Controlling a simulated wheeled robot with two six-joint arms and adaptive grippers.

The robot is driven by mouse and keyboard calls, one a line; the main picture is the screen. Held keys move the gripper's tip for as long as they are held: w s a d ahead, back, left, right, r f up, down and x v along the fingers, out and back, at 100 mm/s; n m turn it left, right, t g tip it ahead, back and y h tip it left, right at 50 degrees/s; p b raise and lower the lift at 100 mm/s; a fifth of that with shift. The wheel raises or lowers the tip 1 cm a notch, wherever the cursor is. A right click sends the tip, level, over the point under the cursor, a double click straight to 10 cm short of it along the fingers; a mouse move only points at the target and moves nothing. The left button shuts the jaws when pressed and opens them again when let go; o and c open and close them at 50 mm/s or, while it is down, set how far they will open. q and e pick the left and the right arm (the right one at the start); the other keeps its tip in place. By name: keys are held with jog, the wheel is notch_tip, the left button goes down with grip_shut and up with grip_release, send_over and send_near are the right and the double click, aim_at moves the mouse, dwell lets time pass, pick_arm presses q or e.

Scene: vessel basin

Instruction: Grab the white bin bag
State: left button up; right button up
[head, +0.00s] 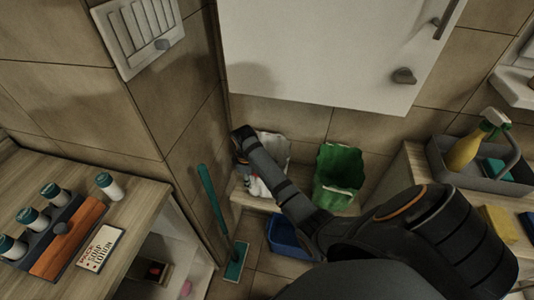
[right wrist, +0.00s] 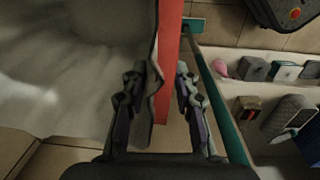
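The white bin bag (head: 273,148) lines a bin by the wall in the head view, partly hidden behind my right arm. In the right wrist view the bag (right wrist: 70,75) fills the left side as pale folds. My right gripper (right wrist: 159,78) is open, with its fingers apart. The bag's edge and a red strip (right wrist: 169,60) run between the fingers, and neither finger is clearly closed on them. In the head view the right fingers are mostly hidden at the bag's left side. My left gripper is not in view.
A bin with a green bag (head: 338,172) stands right of the white one. A blue container (head: 286,236) is in front on the floor. A teal-handled tool (head: 209,196) leans left of the bag. A wooden counter (head: 130,190) is at left and a white cabinet (head: 320,50) above.

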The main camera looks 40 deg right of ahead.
dwell(0.3)
grip_shut()
